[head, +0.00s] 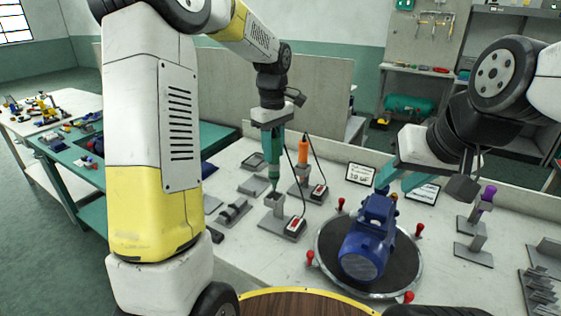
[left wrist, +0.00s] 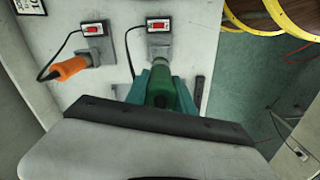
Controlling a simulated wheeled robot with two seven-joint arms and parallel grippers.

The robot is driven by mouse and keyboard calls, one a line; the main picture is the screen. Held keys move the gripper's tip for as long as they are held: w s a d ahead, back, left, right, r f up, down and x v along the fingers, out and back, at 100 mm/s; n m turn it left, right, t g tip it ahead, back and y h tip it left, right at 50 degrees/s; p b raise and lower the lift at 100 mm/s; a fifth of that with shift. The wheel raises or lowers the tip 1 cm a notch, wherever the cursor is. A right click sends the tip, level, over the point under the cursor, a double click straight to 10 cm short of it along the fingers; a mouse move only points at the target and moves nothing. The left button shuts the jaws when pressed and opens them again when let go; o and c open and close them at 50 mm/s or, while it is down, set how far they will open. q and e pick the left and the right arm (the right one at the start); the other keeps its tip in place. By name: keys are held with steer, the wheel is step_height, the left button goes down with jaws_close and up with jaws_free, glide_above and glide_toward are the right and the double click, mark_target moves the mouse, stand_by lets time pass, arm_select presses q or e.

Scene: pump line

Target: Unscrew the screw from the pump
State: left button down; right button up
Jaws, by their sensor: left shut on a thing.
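The blue pump (head: 367,240) lies on a round dark turntable (head: 405,275) with red knobs around its rim. A small brownish spot near the pump's upper end may be the screw (head: 393,197), but it is too small to tell. My left gripper (head: 273,150) points down, shut on a green screwdriver (head: 274,172). The green screwdriver is also between the teal fingers in the left wrist view (left wrist: 160,88). Its lower end is at a grey holder (head: 275,201); I cannot tell whether it is inside. My right gripper (head: 398,180) is by the pump's upper end, its teal fingers apart.
An orange-handled tool (head: 303,151) stands in a neighbouring holder, also seen in the left wrist view (left wrist: 71,68). Black cords run to red-switched boxes (head: 294,224). A purple-handled tool (head: 488,194) stands at the right. Small sign cards (head: 361,175) stand at the table's back.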

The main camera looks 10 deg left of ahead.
arm_select(q)
steer(key=shift+r, duration=6.5)
